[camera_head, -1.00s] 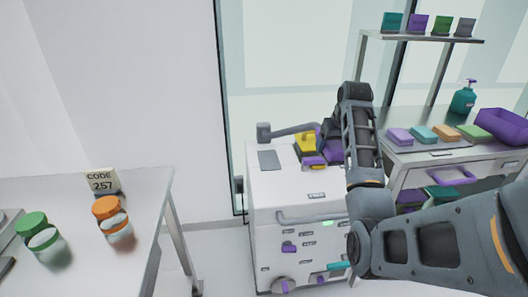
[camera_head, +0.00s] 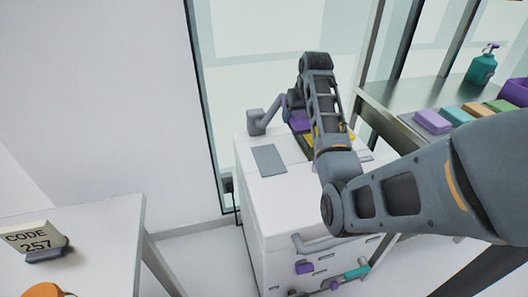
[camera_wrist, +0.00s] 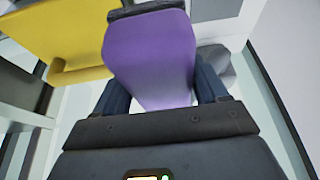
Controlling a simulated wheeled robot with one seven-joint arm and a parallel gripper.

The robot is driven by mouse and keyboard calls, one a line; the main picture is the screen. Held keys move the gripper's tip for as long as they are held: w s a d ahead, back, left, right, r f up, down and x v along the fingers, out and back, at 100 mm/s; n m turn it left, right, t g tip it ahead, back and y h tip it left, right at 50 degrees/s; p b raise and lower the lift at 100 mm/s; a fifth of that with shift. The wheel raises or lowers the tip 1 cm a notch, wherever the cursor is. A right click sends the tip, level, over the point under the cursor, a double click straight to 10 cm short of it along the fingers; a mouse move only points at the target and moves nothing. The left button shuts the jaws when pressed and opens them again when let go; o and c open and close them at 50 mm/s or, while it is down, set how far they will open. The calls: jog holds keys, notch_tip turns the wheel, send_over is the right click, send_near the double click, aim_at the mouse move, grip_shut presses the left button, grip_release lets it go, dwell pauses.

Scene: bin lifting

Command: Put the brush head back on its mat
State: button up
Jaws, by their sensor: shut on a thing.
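A purple block-like piece, which I take for the brush head (camera_wrist: 150,55), is between the two dark fingers of my gripper (camera_wrist: 162,88) in the wrist view. My gripper is shut on it. In the head view the purple piece (camera_head: 299,121) shows at the back of the white cabinet top, partly hidden by my arm, with my gripper (camera_head: 290,104) beside it. Whether it touches the surface below cannot be told. A flat grey mat (camera_head: 269,160) lies bare on the cabinet top, left of my arm.
A yellow thing (camera_head: 308,141) is beside the purple piece, partly behind my arm. A grey curved handle (camera_head: 262,118) rises at the cabinet's back left. Coloured blocks (camera_head: 433,121) and a teal pump bottle (camera_head: 482,65) stand on the right counter. A code sign (camera_head: 32,238) stands on the left table.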

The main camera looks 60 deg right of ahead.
jog(key=w+a+f, duration=0.2)
jog(key=a, duration=0.1)
jog(key=w+a+f+p, duration=0.1)
jog(key=w+a+f, duration=0.3)
jog(key=a, duration=0.1)
jog(key=shift+w+a+f, duration=0.15)
jog(key=shift+a, duration=0.15)
jog(key=shift+f+p, duration=0.35)
jog(key=shift+f, duration=1.65)
jog(key=shift+f, duration=0.2)
jog(key=o, duration=1)
jog(key=shift+r, duration=0.1)
